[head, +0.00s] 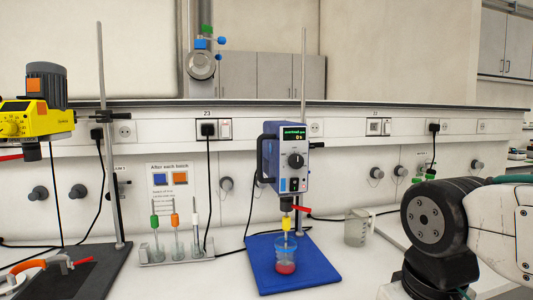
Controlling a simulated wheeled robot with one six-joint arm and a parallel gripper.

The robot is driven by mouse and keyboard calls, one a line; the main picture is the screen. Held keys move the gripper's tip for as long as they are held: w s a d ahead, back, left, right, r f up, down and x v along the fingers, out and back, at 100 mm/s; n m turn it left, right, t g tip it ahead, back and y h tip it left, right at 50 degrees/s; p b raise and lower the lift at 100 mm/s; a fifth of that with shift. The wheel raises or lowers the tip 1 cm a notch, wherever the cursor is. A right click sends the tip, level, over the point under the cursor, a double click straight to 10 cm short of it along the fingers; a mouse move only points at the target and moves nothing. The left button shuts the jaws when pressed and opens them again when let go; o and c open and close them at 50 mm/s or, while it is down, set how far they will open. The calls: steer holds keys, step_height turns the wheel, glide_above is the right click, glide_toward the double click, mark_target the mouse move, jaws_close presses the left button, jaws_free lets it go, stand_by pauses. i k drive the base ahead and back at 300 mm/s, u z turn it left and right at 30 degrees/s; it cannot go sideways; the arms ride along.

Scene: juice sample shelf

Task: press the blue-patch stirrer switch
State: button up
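A blue and white overhead stirrer (284,163) hangs on a stand in the middle of the head view. Its front has a lit green display (294,133), a black knob (295,160) and small switches (294,184) below the knob. My arm shows at the lower right, apart from the stirrer. My gripper is not in view.
A yellow stirrer (36,112) stands at the left over a dark base. A wall sign (171,184) shows blue and orange patches. A brush rack (176,256) stands left of the blue plate and a clear jug (357,228) right of it. Cables hang along the wall.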

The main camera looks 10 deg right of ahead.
mark_target(294, 185)
steer(key=z, duration=3.1)
steer(key=k, duration=0.8)
steer(key=u, duration=1.45)
